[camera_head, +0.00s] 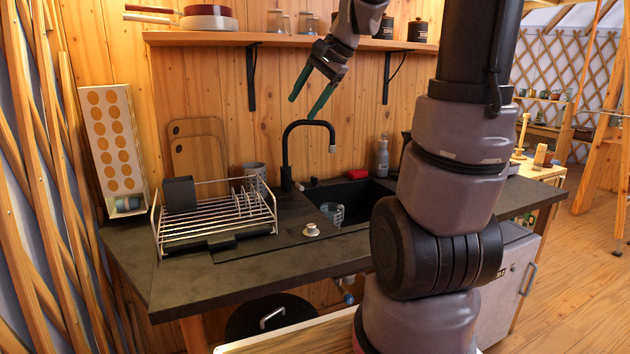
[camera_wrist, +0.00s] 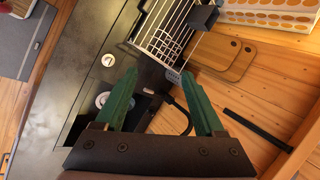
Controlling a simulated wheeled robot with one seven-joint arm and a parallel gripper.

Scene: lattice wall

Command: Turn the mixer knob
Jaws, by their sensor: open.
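A black gooseneck faucet (camera_head: 285,155) stands at the back edge of the sink. A small dark part (camera_head: 299,187) beside its base looks like the mixer knob, though it is too small to be sure.
A dish rack (camera_head: 215,222) stands left of the sink (camera_head: 352,196). A small pale round object (camera_head: 311,229) sits on the counter in front. A glass (camera_head: 332,212) is in the sink. A shelf (camera_head: 240,39) with jars runs above, close to my arm. A red sponge (camera_head: 357,174) lies behind the sink.

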